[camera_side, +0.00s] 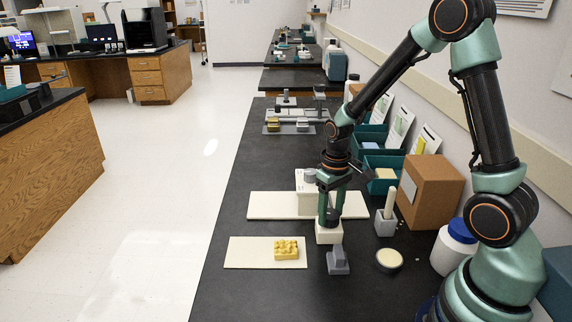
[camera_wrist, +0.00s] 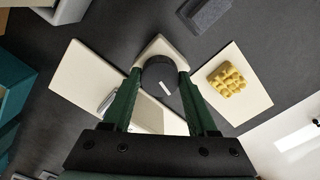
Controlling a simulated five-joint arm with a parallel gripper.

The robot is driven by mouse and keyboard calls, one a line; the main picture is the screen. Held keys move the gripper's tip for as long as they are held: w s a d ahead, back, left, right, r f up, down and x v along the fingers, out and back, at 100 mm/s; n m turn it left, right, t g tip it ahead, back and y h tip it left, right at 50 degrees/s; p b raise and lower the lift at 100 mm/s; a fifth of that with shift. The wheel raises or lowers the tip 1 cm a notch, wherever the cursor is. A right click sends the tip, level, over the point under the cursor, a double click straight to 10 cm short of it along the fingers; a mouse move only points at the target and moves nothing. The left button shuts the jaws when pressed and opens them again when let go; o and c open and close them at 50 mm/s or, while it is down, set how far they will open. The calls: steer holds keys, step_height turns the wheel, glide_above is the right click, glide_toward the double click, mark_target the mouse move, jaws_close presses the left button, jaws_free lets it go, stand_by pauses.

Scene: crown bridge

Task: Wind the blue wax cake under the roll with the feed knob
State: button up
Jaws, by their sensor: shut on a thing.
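My gripper (camera_side: 329,222) points straight down, with its fingers shut on a dark round knob (camera_wrist: 160,76) that has a white mark on its face. The knob sits on a small cream block (camera_side: 328,236), which also shows behind it in the wrist view (camera_wrist: 160,46). Next to it a cream housing (camera_side: 306,202) stands on a long cream board (camera_side: 268,206); my gripper partly hides it. I cannot make out a blue wax cake on this board or the roll itself. A pale blue block (camera_side: 370,145) lies in a teal bin; I cannot tell if it is the cake.
A bumpy yellow cake (camera_side: 286,250) lies on a cream plate (camera_side: 247,253) at the front. A grey block (camera_side: 338,261), a round dish (camera_side: 389,260), a grey mortar-like cup (camera_side: 385,222) and a white jar (camera_side: 454,247) stand nearby. A brown box (camera_side: 430,190) is behind.

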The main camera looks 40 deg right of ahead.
mark_target(331, 214)
steer(key=m, duration=0.5)
stand_by(0.5)
steer(key=o, duration=1.4)
steer(key=shift+c, duration=0.2)
step_height(331, 214, up, 12)
